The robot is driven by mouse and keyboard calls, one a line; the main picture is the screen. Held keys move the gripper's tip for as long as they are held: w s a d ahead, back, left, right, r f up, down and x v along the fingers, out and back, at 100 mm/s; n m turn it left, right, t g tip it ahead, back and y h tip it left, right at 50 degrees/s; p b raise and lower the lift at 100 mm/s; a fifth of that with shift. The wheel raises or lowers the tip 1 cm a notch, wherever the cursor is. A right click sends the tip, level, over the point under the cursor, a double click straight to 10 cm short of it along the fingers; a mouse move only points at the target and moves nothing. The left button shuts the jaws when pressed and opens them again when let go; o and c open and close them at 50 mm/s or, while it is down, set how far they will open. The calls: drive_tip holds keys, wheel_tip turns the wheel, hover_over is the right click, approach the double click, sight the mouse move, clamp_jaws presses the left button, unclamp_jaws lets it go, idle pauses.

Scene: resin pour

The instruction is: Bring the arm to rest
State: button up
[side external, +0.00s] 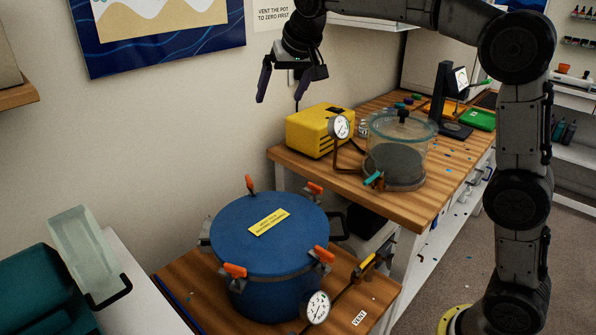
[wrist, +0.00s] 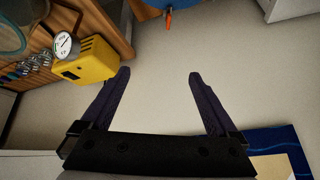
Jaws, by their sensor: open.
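My gripper (side external: 281,84) is open and empty. It hangs in the air near the wall, above and to the left of the yellow box (side external: 312,130) in the side external view. In the wrist view my gripper (wrist: 159,76) has its two dark fingers spread wide with nothing between them. The yellow box (wrist: 95,63) shows just left of the fingers there, with a round gauge beside it.
A blue pressure pot (side external: 270,235) with orange clamps stands on the lower wooden bench. A clear vacuum chamber (side external: 398,145) and a dial stand (side external: 448,95) are on the other bench. A blue poster (side external: 160,35) hangs on the wall.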

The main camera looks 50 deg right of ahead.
drive_tip(key=s+r+t, duration=0.1)
drive_tip(key=s+r, duration=0.2)
drive_tip(key=s, duration=0.5)
drive_tip(key=s+r, duration=0.2)
drive_tip(key=s, duration=0.7)
drive_tip(key=s+a+f+n+g+y, duration=0.1)
drive_tip(key=s+f+n, duration=0.4)
drive_tip(key=s+f, duration=1.2)
drive_tip(key=shift+s+f+g+y, duration=0.3)
drive_tip(key=shift+s, duration=0.65)
